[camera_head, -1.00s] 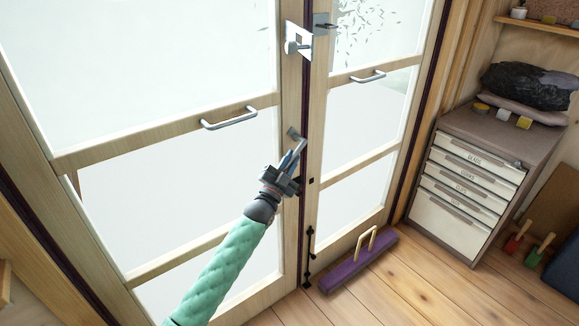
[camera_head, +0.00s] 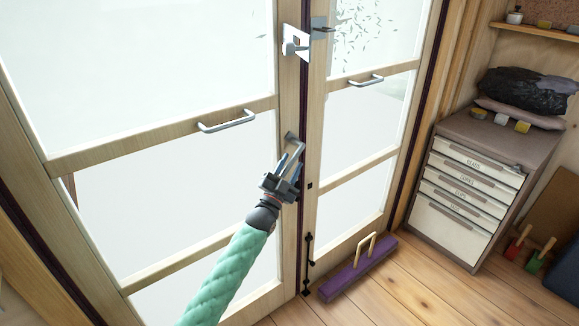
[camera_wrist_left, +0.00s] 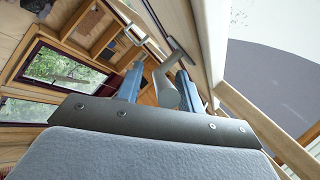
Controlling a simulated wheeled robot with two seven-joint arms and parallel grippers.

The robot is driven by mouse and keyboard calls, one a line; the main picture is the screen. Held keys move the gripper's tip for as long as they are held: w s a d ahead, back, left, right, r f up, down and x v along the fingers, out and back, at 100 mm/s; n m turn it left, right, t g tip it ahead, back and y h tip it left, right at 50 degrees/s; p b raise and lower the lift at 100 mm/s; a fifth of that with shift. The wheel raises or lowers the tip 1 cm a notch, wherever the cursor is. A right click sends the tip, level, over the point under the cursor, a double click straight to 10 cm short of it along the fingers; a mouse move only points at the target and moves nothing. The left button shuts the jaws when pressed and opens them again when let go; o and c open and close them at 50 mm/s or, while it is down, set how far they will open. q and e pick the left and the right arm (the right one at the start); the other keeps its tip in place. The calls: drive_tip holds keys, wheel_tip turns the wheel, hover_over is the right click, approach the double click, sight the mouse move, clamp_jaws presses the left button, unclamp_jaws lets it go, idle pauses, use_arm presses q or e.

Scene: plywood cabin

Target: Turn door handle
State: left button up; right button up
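The pale wooden double door with glass panes fills the left and middle of the head view. The grey lever door handle (camera_head: 297,145) is on the left leaf's inner edge, below the long bar. My left gripper (camera_head: 291,158) is at this handle, its two blue-grey fingers apart. In the left wrist view, the lever (camera_wrist_left: 165,92) lies between the open fingers of my left gripper (camera_wrist_left: 158,82), with visible gaps, so it does not look clamped. The lever's mounting (camera_wrist_left: 181,53) shows beyond the fingertips. My right gripper is not in view.
A bar handle (camera_head: 227,121) and a lock (camera_head: 296,44) are also on the left leaf; another bar (camera_head: 366,81) is on the right leaf. A purple block (camera_head: 358,275) lies on the floor by the door. A drawer cabinet (camera_head: 482,182) stands right. Some floor between is clear.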

use_arm(q)
drive_tip(key=shift+r, duration=0.1)
drive_tip(key=shift+s+a+f, duration=0.3)
drive_tip(key=shift+s+f, duration=0.05)
drive_tip(key=b+v, duration=0.1)
drive_tip(key=v, duration=0.5)
drive_tip(key=shift+s+a+f, duration=0.1)
drive_tip(key=shift+s+a, duration=0.05)
drive_tip(key=shift+s, duration=0.15)
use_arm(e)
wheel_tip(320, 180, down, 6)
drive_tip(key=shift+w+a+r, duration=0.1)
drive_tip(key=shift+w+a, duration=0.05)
